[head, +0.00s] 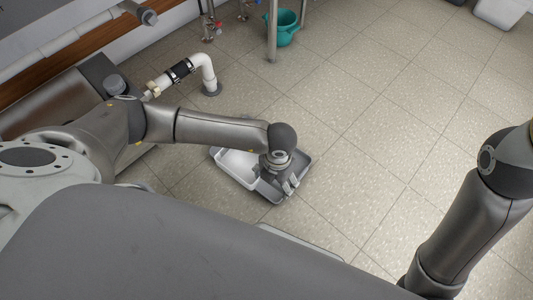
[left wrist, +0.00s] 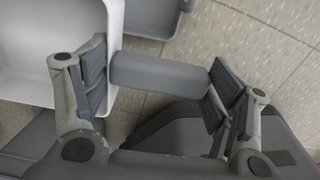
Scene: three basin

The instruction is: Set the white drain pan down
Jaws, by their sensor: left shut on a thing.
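The white drain pan (head: 236,165) is low near the floor in the middle of the head view, partly hidden by my left forearm and wrist. In the left wrist view, the pan (left wrist: 30,60) fills the upper left. My left gripper (head: 290,184) is at the pan's right side and shut on it. In the left wrist view, the left gripper (left wrist: 162,85) has one finger inside the pan's wall and a grey block spanning between its pads. I cannot tell whether the pan touches the floor. My right gripper is out of view.
A grey basin (head: 304,160) shows around the gripper; its edge also shows in the left wrist view (left wrist: 150,18). A white drain pipe (head: 207,68) and a teal bucket (head: 284,27) stand farther back.

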